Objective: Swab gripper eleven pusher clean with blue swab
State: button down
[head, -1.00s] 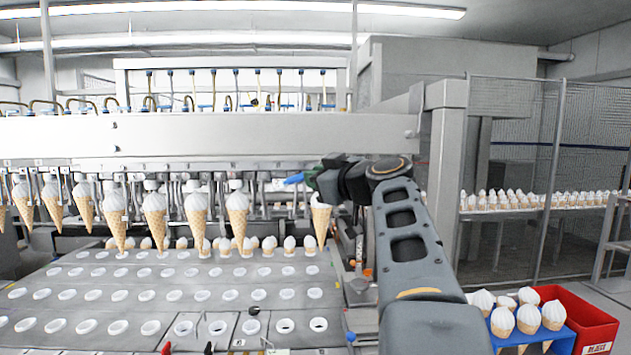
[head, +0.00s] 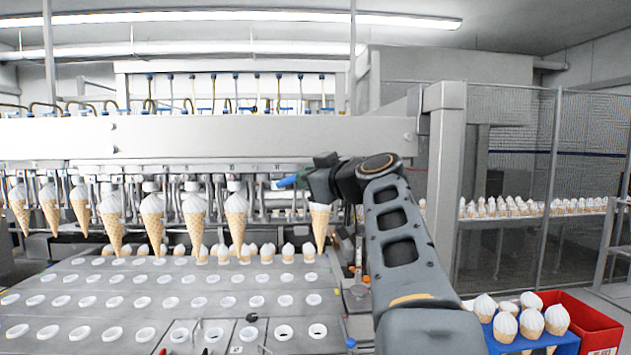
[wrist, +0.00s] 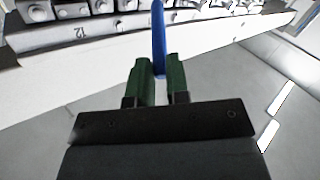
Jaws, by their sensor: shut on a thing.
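My gripper (head: 308,182) is in front of the right end of the row of cone grippers. It is shut on the blue swab (head: 286,183), which points left, toward the empty stretch between two hanging cones. In the wrist view the green fingers (wrist: 160,84) hold the blue swab (wrist: 158,38), its far end at the top edge. A plate there seems to read 12 (wrist: 80,31). Gripper eleven's pusher cannot be picked out clearly. The swab's tip shows no clear contact in either view.
A hanging cone (head: 319,225) is just below my gripper, and another (head: 236,218) hangs to the left. The white beam (head: 200,135) runs above. The tray of holes (head: 170,300) lies below. A blue rack of cones (head: 515,335) and a red bin (head: 590,325) stand lower right.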

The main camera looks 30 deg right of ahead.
jog(key=shift+s+d+b, duration=0.1)
jog(key=shift+d+b, duration=0.05)
jog(key=shift+b, duration=0.55)
jog(key=shift+f, duration=0.1)
jog(key=shift+s+d, duration=0.2)
jog(key=shift+d, duration=0.2)
jog(key=shift+s, duration=0.1)
